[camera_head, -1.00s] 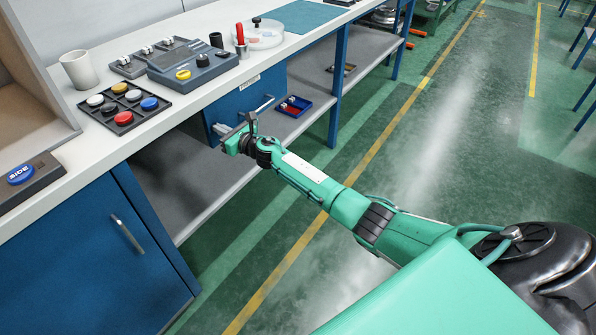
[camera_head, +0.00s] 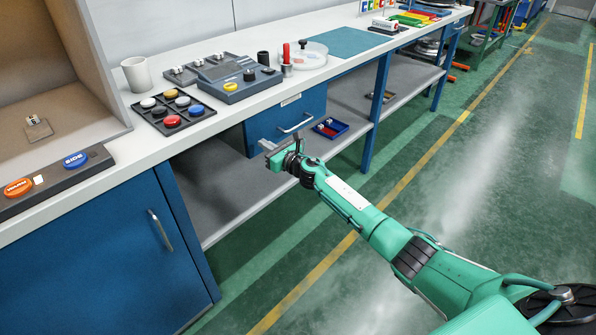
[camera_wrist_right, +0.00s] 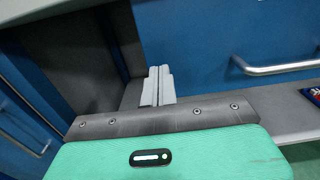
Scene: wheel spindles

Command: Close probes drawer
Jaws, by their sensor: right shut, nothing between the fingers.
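The blue drawer (camera_head: 268,123) hangs under the white bench top, with a silver bar handle (camera_head: 295,124) on its front. Its front looks about level with the bench edge; I cannot tell whether a small gap is left. My right gripper (camera_head: 266,147) is shut and empty, just below and left of the handle. In the right wrist view the fingers (camera_wrist_right: 157,85) are together before the lower left part of the drawer front (camera_wrist_right: 210,40). The handle (camera_wrist_right: 275,68) is to their right. I cannot tell whether the fingertips touch the drawer. My left gripper is not in view.
A grey lower shelf (camera_head: 215,190) runs under the bench, with a blue-and-red tray (camera_head: 330,127) on it. A blue cabinet (camera_head: 100,255) stands at left. The bench top (camera_head: 225,123) carries a button tray and a grey device. The green floor at right is open.

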